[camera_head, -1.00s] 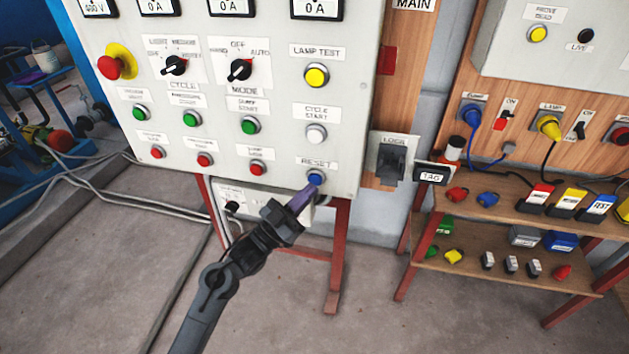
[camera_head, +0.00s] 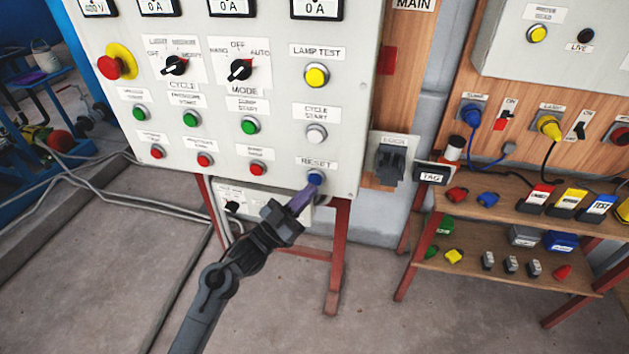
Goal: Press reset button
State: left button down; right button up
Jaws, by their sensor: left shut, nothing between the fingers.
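The blue reset button (camera_head: 315,178) sits low on the right of the grey control panel (camera_head: 345,110), under its RESET label (camera_head: 317,163). My left gripper (camera_head: 306,193) is shut and empty, with its purple-tinted fingers pointing up and right. Its fingertips are just below and left of the button, at or very near its lower edge. I cannot tell whether they touch it. My right gripper is not in view.
The white cycle start button (camera_head: 316,134) and yellow lamp test button (camera_head: 316,76) are above. A red pump stop button (camera_head: 256,169) is to the left. A lock box (camera_head: 391,160) and shelves with plugs stand to the right.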

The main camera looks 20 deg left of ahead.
pick_arm(q)
jog(key=shift+w, duration=0.45)
dwell(0.3)
dwell(0.3)
jog(key=shift+w+a, duration=0.1)
jog(key=shift+w, duration=0.35)
dwell(0.6)
dwell(0.3)
jog(key=shift+s+p, duration=0.5)
jog(key=shift+s, duration=0.4)
